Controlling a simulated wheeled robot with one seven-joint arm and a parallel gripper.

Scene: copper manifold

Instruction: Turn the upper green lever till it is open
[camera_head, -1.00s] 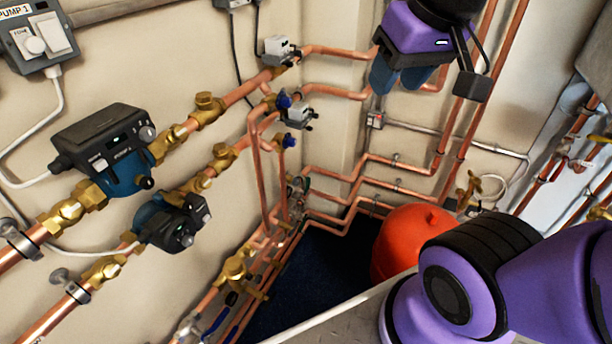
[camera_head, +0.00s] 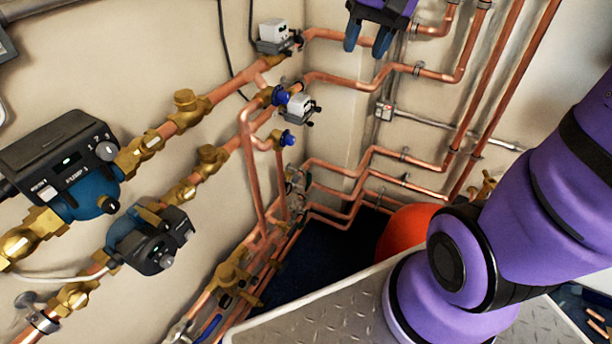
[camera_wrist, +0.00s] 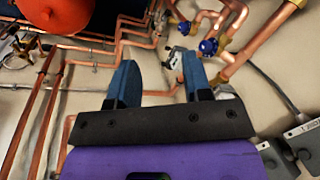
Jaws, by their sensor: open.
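I cannot make out a green lever in either current view. My gripper (camera_head: 367,42) is at the top of the head view, in front of the corner pipes, with its two blue fingers apart and nothing between them. In the wrist view my gripper (camera_wrist: 158,66) is also open, with copper pipes and a white valve head (camera_wrist: 173,58) beyond the fingertips. Blue valve knobs (camera_wrist: 208,47) are just right of the right finger. In the head view blue knobs (camera_head: 288,138) sit on the pipes left of and below the gripper.
Two pumps, the upper (camera_head: 62,165) and the lower (camera_head: 150,238), are on the left wall pipes. White actuator boxes (camera_head: 272,32) stand on the pipes near the corner. A red vessel (camera_head: 405,230) is low behind my arm. Copper pipes (camera_head: 480,90) run up the right wall.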

